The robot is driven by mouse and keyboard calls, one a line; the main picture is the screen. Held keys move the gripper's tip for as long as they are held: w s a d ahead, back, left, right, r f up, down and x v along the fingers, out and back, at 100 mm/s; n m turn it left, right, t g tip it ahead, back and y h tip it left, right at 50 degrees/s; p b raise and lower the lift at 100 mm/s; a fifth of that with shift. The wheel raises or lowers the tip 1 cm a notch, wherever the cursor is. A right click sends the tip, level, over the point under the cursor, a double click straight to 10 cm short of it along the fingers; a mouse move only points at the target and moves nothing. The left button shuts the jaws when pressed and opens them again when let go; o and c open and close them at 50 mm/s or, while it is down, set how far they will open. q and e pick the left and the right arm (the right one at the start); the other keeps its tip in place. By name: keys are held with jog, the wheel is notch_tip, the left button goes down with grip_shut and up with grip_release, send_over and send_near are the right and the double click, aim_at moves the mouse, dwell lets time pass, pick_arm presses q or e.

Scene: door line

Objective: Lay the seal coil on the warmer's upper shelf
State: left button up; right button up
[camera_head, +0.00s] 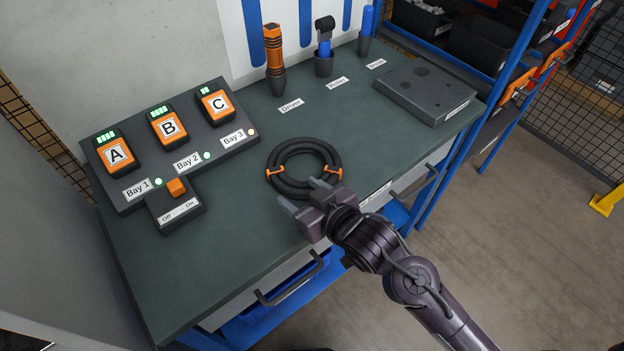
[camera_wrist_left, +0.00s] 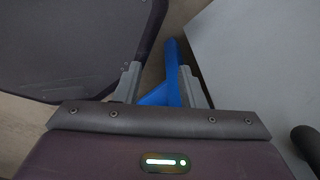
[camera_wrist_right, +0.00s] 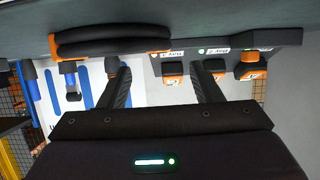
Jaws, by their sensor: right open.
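The seal coil (camera_head: 332,156), a black ring of several turns with orange ties, lies flat on the dark green bench top (camera_head: 235,255). My right gripper (camera_head: 303,197) is open and empty at the coil's near side, its fingers pointing toward the bench's left part. In the right wrist view the coil (camera_wrist_right: 112,44) shows edge-on beyond the left finger, not between the fingers (camera_wrist_right: 158,82). My left gripper (camera_wrist_left: 158,76) is open in its wrist view, with a blue bar (camera_wrist_left: 170,75) showing between the fingers, apparently not gripped. I cannot make out a warmer or its upper shelf.
A charger (camera_head: 218,147) with batteries A, B and C stands at the bench's back left, a switch box (camera_head: 176,213) before it. Tools in holders, including an orange driver (camera_head: 274,50), stand at the back. A flat grey block (camera_head: 425,90) sits at the right end.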

aim_at(280, 177)
jog(key=p+x, duration=0.1)
jog(key=x, duration=0.5)
jog(key=shift+w+a, duration=0.1)
jog(key=shift+w, duration=0.25)
jog(key=shift+w+a+f, duration=0.25)
jog(key=shift+w+f, duration=0.05)
jog(key=shift+w, duration=0.05)
grip_shut()
jog(key=shift+r, duration=0.1)
